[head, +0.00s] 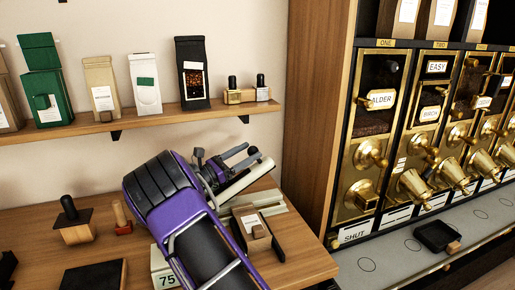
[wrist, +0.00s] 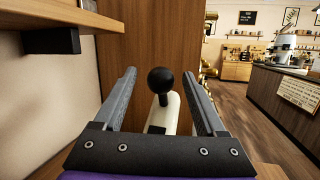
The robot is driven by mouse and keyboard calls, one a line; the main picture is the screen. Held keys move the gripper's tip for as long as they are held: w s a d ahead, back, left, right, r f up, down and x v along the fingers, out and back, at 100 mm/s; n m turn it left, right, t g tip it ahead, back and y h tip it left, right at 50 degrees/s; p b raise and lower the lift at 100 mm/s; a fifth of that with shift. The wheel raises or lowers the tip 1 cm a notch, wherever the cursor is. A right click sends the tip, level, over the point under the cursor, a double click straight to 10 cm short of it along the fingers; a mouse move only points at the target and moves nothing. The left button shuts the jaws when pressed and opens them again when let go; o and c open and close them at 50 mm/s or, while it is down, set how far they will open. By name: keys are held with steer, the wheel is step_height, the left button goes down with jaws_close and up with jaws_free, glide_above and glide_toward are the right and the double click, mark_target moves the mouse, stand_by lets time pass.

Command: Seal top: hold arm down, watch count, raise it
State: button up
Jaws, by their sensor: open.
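The sealer has a cream arm (head: 247,178) that slants up over a pale base (head: 277,209) on the wooden counter. The arm ends in a round black knob (wrist: 161,80). My gripper (wrist: 163,88) is open, its two grey fingers on either side of the knob and cream arm (wrist: 166,114), with a gap on both sides. My gripper (head: 240,157) also shows in the head view at the raised end of the arm. I cannot make out a count display on the sealer.
A wooden shelf (head: 152,119) with several bags runs above the counter. Gravity bins (head: 372,150) stand at the right behind a wooden side panel (head: 307,110).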

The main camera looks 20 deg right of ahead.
steer(key=v, duration=1.2)
steer(key=shift+a, duration=0.25)
